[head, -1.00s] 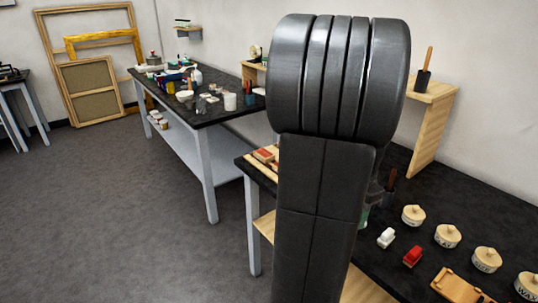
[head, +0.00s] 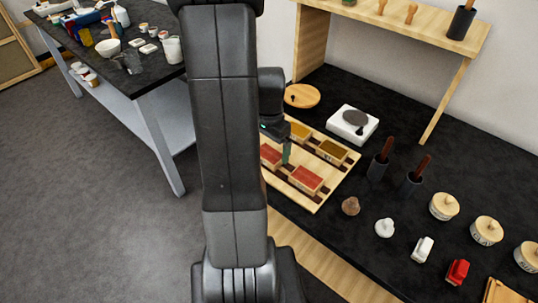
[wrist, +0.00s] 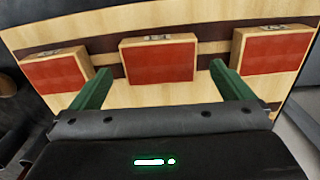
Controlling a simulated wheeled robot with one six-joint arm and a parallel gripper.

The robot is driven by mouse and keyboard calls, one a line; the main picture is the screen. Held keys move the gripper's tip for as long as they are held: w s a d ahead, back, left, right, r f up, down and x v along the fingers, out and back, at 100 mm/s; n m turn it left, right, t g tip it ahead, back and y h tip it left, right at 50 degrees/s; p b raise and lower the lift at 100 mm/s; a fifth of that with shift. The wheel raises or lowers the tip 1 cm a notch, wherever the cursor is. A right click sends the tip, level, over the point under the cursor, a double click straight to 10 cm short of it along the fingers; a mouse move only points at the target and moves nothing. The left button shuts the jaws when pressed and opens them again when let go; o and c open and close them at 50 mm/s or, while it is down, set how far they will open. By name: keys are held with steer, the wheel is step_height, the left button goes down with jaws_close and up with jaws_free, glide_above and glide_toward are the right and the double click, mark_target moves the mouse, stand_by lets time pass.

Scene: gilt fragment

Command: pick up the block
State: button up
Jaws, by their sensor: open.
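Several wooden blocks with coloured tops lie on a striped wooden tray (head: 322,200) on the black bench. In the head view a red-topped block (head: 306,178) is at the tray's near side, and an ochre-topped block (head: 331,152) lies behind it. In the wrist view three red-topped blocks lie in a row: a left one (wrist: 56,71), a middle one (wrist: 158,60) and a right one (wrist: 274,50). My gripper (wrist: 160,70) is open, its green fingers apart on either side of the middle block in the picture. Whether they touch it, I cannot tell.
A white slab with a grey stone (head: 353,122) and a round wooden lid (head: 301,96) stand behind the tray. Two dark holders with brown handles (head: 379,160) (head: 415,178) stand to its right. Lidded pots (head: 444,206) line the right. My arm hides the tray's left part.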

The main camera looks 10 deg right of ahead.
mark_target(269, 156)
steer(key=shift+f, duration=1.4)
steer(key=c, duration=1)
